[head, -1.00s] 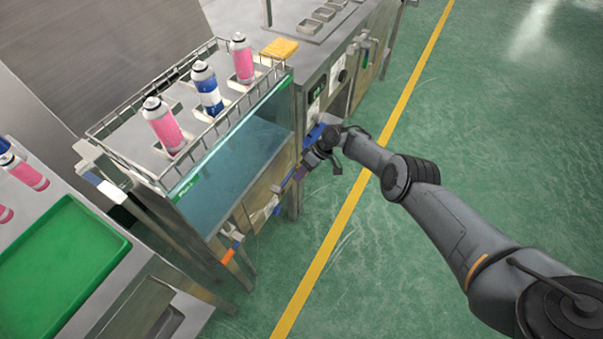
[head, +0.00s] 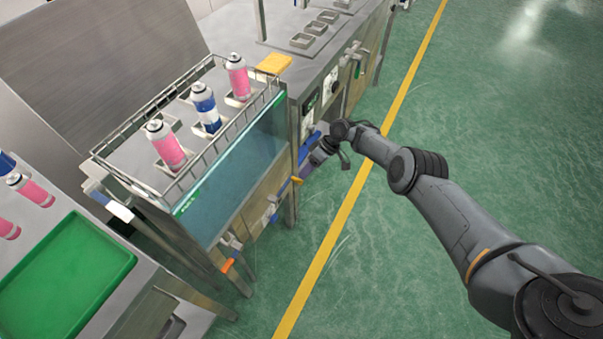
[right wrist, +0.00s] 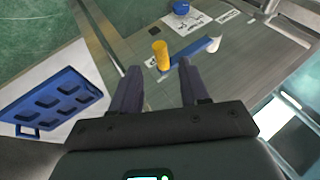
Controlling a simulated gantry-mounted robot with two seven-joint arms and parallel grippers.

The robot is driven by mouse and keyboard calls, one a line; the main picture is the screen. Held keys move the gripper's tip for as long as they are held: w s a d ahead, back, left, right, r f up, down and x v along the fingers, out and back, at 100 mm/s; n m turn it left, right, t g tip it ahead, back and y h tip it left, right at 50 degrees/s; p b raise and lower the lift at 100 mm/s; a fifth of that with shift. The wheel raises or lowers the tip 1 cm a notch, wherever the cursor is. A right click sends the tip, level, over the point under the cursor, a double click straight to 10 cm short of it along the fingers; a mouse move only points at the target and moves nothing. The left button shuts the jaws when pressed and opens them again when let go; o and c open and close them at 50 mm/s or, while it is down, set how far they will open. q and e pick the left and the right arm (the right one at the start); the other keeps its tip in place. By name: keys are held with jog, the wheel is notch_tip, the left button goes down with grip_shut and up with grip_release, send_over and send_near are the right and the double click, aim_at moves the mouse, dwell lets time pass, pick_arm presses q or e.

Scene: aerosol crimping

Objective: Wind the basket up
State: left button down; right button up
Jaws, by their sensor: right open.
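The wire basket (head: 132,125) sits at the top of the water tank (head: 240,165). It holds two pink cans (head: 236,76) (head: 165,144) and a blue and white can (head: 206,107), all upright. A crank with an orange knob (head: 297,181) is on the tank's front side. The right wrist view shows the knob (right wrist: 160,55) on a blue crank arm (right wrist: 196,51). My right gripper (head: 309,168) is open beside the crank. The knob appears just ahead of its fingertips (right wrist: 159,70), roughly between them; contact cannot be told. My left gripper is not in view.
A green tray (head: 65,275) and more cans (head: 30,190) are at the left. A yellow sponge-like block (head: 274,63) lies by the basket. An orange-handled valve (head: 228,265) juts from the tank's lower front. The green floor (head: 430,120) at the right is open.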

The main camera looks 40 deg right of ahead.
jog(key=shift+p+v, duration=0.65)
jog(key=shift+v, duration=1.35)
